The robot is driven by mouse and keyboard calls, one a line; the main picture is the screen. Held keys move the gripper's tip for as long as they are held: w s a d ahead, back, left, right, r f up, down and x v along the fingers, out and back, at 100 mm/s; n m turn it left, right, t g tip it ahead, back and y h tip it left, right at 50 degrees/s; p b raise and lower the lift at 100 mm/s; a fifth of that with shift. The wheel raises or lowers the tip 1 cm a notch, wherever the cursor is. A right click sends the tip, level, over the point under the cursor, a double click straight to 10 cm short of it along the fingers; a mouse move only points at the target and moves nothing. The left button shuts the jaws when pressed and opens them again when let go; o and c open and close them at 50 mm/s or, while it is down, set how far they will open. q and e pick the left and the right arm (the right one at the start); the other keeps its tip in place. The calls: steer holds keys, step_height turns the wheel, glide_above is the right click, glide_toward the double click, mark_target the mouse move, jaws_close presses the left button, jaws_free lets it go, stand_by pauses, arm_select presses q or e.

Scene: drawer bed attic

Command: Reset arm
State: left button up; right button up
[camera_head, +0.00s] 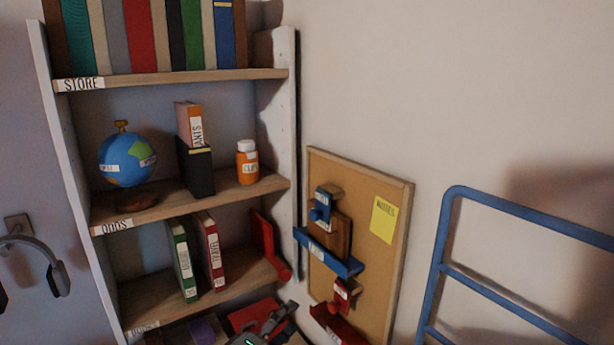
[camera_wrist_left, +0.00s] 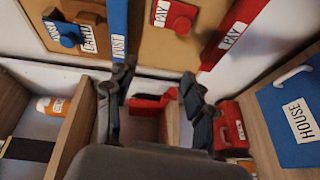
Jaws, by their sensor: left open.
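My left gripper (camera_head: 268,328) shows only in part at the bottom edge of the head view, low in front of the shelf unit (camera_head: 290,150). In the left wrist view the two dark fingers of the left gripper (camera_wrist_left: 158,88) stand apart, with nothing held between them. A red bookend-like piece (camera_wrist_left: 150,103) shows beyond and between the fingers; I cannot tell how near it is. My right gripper is in neither view.
A corkboard (camera_head: 378,250) with blue and red labelled pieces leans on the wall right of the shelves. A blue rail frame (camera_head: 445,240) stands further right. Shelves hold a globe (camera_head: 125,158), an orange bottle (camera_head: 247,163) and books. A blue HOUSE panel (camera_wrist_left: 290,120) is at right.

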arm_select(q)
steer(key=s+a+f+m+g+y, duration=0.2)
steer(key=s+f+m+g, duration=0.1)
steer(key=s+f, duration=0.35)
steer(key=s+a+f+m+g+y, duration=0.25)
steer(key=s+f+m, duration=0.2)
steer(key=s, duration=0.25)
steer(key=s+a+f+m+g+y, duration=0.25)
steer(key=s+a, duration=0.35)
steer(key=s, duration=0.4)
steer(key=s+a+f+m+g+y, duration=0.2)
steer(key=s+a+f+g+y, duration=0.15)
steer(key=s+a, duration=0.4)
steer(key=s+d+f+b, duration=0.1)
steer(key=s+f+b, duration=0.15)
steer(key=f, duration=1.45)
steer(key=s+f+b, duration=0.2)
steer(key=f+b, duration=0.1)
steer(key=f, duration=1.3)
steer(key=s+a+f+g+b, duration=0.2)
steer(key=s+f+b, duration=0.2)
steer(key=s+f, duration=1.2)
step_height(320, 180, down, 4)
steer(key=shift+a+r+m+h, duration=0.2)
steer(key=shift+a+m+h, duration=0.1)
steer(key=shift+h, duration=0.05)
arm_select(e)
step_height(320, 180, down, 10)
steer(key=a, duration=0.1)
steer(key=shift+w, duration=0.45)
